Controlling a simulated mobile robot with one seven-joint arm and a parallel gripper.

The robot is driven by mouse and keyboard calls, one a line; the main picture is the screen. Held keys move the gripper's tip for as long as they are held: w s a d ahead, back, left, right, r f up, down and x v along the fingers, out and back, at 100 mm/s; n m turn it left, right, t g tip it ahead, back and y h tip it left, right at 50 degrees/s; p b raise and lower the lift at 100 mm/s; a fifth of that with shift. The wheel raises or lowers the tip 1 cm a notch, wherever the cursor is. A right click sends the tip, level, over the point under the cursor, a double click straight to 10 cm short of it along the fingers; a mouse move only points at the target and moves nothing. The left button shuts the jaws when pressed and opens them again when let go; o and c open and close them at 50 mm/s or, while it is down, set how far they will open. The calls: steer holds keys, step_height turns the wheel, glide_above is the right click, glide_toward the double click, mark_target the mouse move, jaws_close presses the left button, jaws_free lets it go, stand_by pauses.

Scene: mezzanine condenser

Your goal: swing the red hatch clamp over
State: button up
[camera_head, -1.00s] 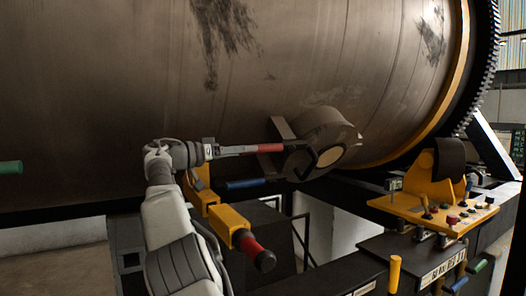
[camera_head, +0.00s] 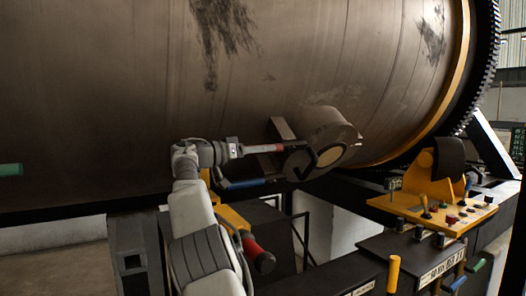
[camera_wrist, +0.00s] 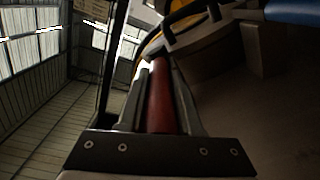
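The red clamp handle (camera_head: 279,147) is a slim bar pointing left from the round hatch (camera_head: 330,155) low on the big drum. In the head view my gripper (camera_head: 256,150) reaches right along the bar and covers most of it; only a short red end shows near the hatch. In the wrist view the red handle (camera_wrist: 160,100) lies lengthwise between my two fingers (camera_wrist: 161,85), close to both. I cannot tell whether the fingers press on it. A dark bent shape, perhaps a shadow or a clamp part, crosses the hatch's tan face.
A blue handle (camera_head: 245,183) sits just below my gripper, and it also shows top right in the wrist view (camera_wrist: 295,11). A yellow arm with a red grip (camera_head: 258,254) stands below. A yellow control panel (camera_head: 435,208) is at the right. The drum (camera_head: 150,90) fills the background closely.

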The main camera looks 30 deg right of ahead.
jaws_close()
stand_by(1.0)
